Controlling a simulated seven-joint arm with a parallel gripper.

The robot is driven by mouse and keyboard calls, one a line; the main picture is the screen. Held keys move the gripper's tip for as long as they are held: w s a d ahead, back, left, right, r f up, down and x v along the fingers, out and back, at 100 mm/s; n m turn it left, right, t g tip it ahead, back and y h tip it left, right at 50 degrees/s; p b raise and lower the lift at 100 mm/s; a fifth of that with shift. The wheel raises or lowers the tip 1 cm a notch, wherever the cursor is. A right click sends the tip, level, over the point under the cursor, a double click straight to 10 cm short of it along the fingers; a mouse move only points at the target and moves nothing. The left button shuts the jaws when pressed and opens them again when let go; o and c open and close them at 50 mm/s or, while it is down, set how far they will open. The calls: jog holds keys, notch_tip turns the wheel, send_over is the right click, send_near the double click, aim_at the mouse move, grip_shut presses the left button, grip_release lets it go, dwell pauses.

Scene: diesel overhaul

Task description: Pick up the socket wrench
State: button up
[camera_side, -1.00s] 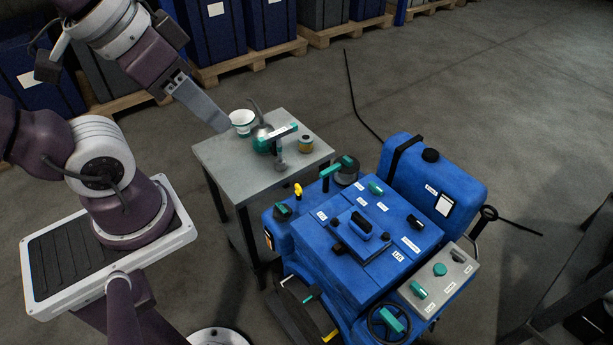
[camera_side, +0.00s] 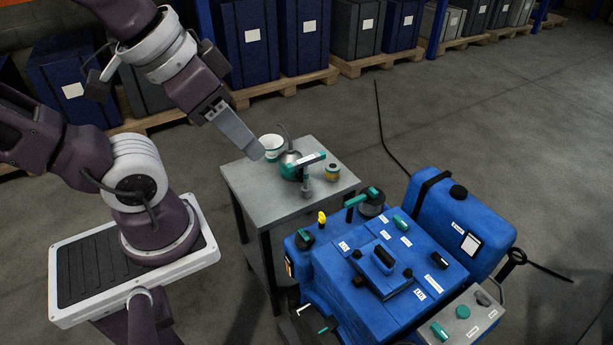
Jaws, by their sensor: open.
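What looks like the socket wrench stands on the grey table in the side view. It has a teal and light-coloured bar (camera_side: 312,159) across the top and a grey metal lower part (camera_side: 306,187). My gripper (camera_side: 256,152) is above the table's left edge, pointing down and right, to the left of the wrench and apart from it. One long flat grey finger shows; the other is hidden behind it. Nothing shows in its grip.
The grey table (camera_side: 258,193) also holds a white cup (camera_side: 272,145), a teal oil can (camera_side: 289,164) close behind the wrench, and a small yellowish jar (camera_side: 332,173). A blue engine (camera_side: 350,270) stands in front, to the right. Bins on pallets line the back.

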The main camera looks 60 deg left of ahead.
jog(key=w+a+n+g, duration=0.1)
jog(key=w+a+n, duration=0.1)
jog(key=w+n, duration=0.6)
jog(key=n+g, duration=0.5)
jog(key=n, duration=2.3)
send_over(306, 164)
jog(key=w, duration=0.1)
jog(key=f, duration=3)
jog(key=shift+a+f, duration=0.25)
jog(key=shift+f, duration=0.15)
jog(key=f, duration=0.7)
jog(key=shift+s+a+f, duration=0.2)
jog(key=shift+a+f, duration=0.05)
grip_shut()
